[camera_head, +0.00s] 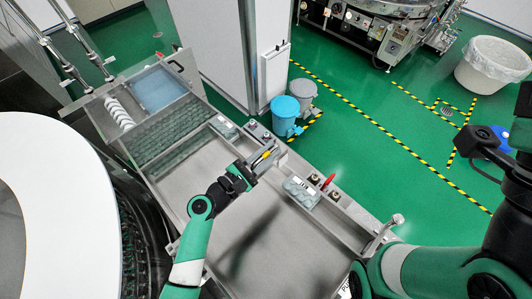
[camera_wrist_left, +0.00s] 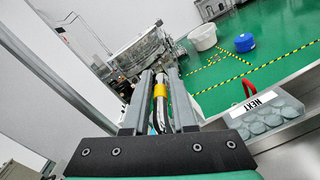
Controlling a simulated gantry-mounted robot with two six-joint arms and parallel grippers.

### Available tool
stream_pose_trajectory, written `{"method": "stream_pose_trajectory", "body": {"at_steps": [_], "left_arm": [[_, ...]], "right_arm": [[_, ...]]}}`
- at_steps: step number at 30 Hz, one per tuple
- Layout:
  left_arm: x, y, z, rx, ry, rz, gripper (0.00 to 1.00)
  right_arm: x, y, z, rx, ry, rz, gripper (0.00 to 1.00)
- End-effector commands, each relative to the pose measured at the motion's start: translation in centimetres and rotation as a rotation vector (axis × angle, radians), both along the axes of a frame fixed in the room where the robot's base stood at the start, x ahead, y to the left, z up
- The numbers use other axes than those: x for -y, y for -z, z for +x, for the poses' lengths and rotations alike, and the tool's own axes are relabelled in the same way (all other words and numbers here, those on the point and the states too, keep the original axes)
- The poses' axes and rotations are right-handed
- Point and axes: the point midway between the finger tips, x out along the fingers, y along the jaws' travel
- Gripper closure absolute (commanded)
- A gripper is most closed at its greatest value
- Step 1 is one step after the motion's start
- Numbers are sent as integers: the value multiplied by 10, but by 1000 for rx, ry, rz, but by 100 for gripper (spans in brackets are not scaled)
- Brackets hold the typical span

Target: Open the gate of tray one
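A long grey metal bench (camera_head: 160,180) with a rail along its far side runs diagonally across the head view. My left gripper (camera_head: 266,158) reaches over this rail. A small yellow-banded piece (camera_head: 264,154) sits between its fingers; it also shows in the left wrist view (camera_wrist_left: 160,91). The fingers (camera_wrist_left: 160,75) stand on both sides of it with narrow gaps, so they look open around it. Which part is the gate of tray one cannot be told. My right arm enters at the right; its fingertips are not visible.
A clear ribbed part (camera_head: 301,191) and a red handle (camera_head: 328,181) sit along the rail. It carries a NEXT label (camera_wrist_left: 262,103) in the left wrist view. A large white drum (camera_head: 60,200) stands at the left. A white bin (camera_head: 492,68) and blue bin (camera_head: 285,112) stand on the floor.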

Motion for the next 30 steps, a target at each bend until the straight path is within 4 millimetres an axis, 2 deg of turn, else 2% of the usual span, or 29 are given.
{"method": "stream_pose_trajectory", "body": {"at_steps": [1,4,14,17,24,30], "left_arm": [[-4,2,2,-1,-11,4,69],[-3,2,1,-2,-9,3,53],[-6,1,-4,-2,-5,2,53],[-17,1,-15,-3,-6,2,53],[-57,2,-55,-2,-9,2,53],[-80,3,-78,-3,-8,3,53]], "right_arm": [[0,1,0,0,0,0,50],[0,1,0,0,0,0,50],[0,-2,0,0,0,0,50],[0,-6,0,0,0,0,50],[0,-9,0,0,0,0,50],[0,-8,0,0,0,0,50]]}}
